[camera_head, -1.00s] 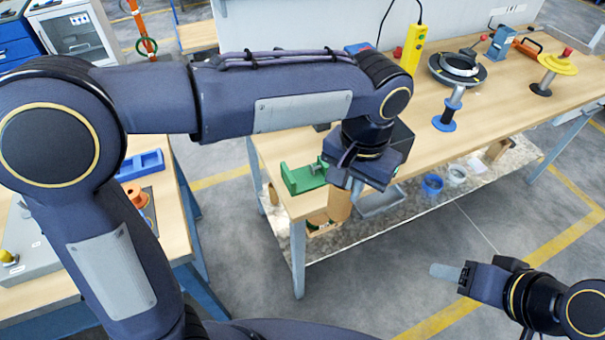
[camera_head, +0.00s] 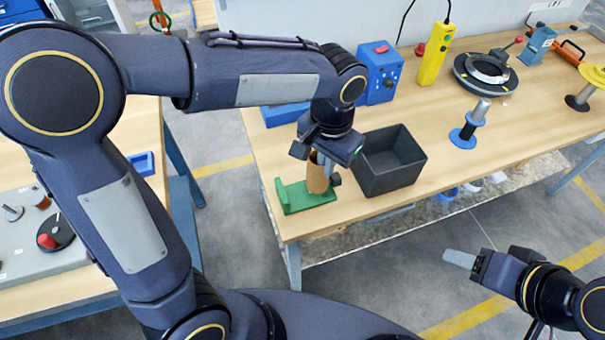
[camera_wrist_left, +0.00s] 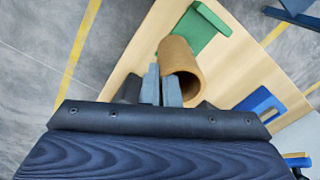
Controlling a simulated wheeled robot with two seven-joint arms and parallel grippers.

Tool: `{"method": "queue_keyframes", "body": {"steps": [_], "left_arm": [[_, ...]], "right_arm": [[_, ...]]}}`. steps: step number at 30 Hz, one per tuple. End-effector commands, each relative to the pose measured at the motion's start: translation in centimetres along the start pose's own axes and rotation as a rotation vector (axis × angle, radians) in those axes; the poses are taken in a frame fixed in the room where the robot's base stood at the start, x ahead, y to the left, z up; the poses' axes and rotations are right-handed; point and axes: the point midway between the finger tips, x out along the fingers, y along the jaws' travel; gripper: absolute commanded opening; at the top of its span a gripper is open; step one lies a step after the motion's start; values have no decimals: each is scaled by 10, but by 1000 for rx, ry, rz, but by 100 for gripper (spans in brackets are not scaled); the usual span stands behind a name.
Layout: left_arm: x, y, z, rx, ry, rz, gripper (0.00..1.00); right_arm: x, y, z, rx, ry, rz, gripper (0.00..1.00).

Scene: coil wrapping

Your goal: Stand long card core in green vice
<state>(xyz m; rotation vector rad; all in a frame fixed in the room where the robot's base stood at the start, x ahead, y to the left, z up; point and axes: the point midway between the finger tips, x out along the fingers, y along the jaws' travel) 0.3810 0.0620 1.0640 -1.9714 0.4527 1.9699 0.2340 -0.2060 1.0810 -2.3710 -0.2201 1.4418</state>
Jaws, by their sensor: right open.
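The brown card core (camera_head: 317,178) is upright at the green vice (camera_head: 296,198), near the front left corner of the bench. My left gripper (camera_head: 323,160) is above it, its narrow fingers at the core's upper end. In the left wrist view the fingers (camera_wrist_left: 161,86) are close together at the rim of the core (camera_wrist_left: 176,54), appearing to pinch its wall. The green vice (camera_wrist_left: 190,38) lies behind the core's lower end; I cannot tell whether the core rests in it. My right gripper (camera_head: 467,262) is at lower right, away from the bench, empty.
A black bin (camera_head: 388,172) stands just right of the vice. A blue box (camera_head: 380,72) and a yellow pendant (camera_head: 434,54) stand behind. A blue spool stand (camera_head: 467,132) is further right. Bare bench top lies between the bin and the spool stand.

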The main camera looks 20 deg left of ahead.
Motion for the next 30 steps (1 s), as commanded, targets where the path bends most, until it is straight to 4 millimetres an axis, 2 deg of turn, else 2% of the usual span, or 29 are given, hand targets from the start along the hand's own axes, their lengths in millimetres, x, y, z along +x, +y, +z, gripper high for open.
{"method": "queue_keyframes", "body": {"steps": [1, 6, 15, 21, 30], "left_arm": [[6, -12, 3, -5, -5, 1, 0], [38, -35, 7, -1, -5, 0, 0], [62, -54, 10, -1, -4, 0, 0], [90, -54, 9, 2, -4, 0, 0], [93, -54, 9, 1, 0, 0, 0]], "right_arm": [[-4, -2, -2, 0, 0, 0, 56], [-6, -3, -3, 0, 0, 0, 56], [-9, -4, -5, 0, 0, 0, 56], [-10, -4, -5, 0, 0, 0, 56], [-9, -4, -5, 0, 0, 0, 56]]}}
